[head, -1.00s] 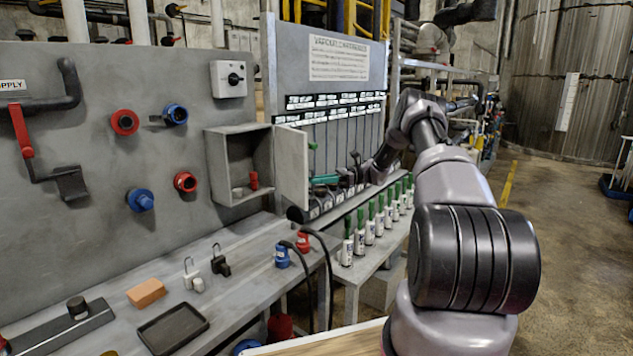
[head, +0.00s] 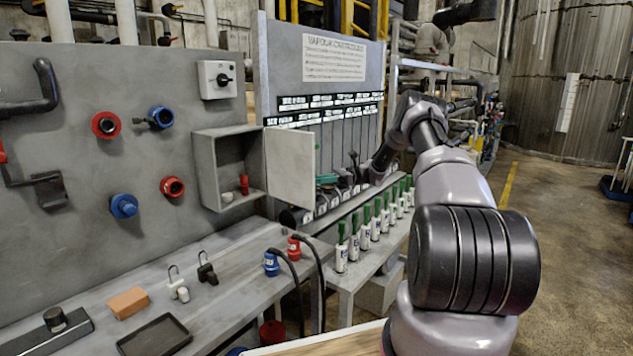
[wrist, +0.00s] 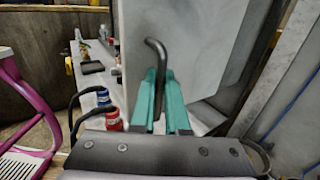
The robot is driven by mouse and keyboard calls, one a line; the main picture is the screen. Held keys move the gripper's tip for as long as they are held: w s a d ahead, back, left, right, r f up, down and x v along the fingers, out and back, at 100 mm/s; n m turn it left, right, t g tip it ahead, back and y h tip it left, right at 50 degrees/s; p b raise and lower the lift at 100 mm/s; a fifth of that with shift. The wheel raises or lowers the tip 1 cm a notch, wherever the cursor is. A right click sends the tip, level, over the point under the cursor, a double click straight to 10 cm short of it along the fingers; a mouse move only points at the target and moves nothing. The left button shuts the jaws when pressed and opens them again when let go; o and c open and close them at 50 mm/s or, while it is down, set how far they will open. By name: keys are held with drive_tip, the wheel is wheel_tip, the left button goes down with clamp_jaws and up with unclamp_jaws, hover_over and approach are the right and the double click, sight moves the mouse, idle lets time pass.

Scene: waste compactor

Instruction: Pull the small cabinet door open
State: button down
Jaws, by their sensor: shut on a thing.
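The small grey cabinet (head: 203,172) is fixed to the grey panel in the head view. Its door (head: 290,165) stands wide open, hinged on the cabinet's right side, so the inside shows. In the wrist view the pale door (wrist: 170,60) fills the middle, with a dark curved bar handle (wrist: 157,48) on it. My gripper (wrist: 161,92) has its green fingers shut around this handle. In the head view my gripper (head: 328,180) shows only in part at the door's right edge; the handle is hidden there.
A small red object (head: 244,184) stands inside the cabinet. Below, the grey bench holds padlocks (head: 206,268), an orange block (head: 128,303), a black tray (head: 155,335) and blue and red plugs (head: 271,263). A row of green-topped bottles (head: 365,228) stands right of the bench.

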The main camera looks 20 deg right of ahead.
drive_tip(key=shift+a+r, duration=0.1)
drive_tip(key=shift+a, duration=0.15)
drive_tip(key=c, duration=0.9)
unclamp_jaws()
drive_tip(key=shift+w+a, duration=0.1)
drive_tip(key=shift+d, duration=0.2)
drive_tip(key=d, duration=1)
drive_tip(key=shift+w+d, duration=0.2)
drive_tip(key=shift+d, duration=0.15)
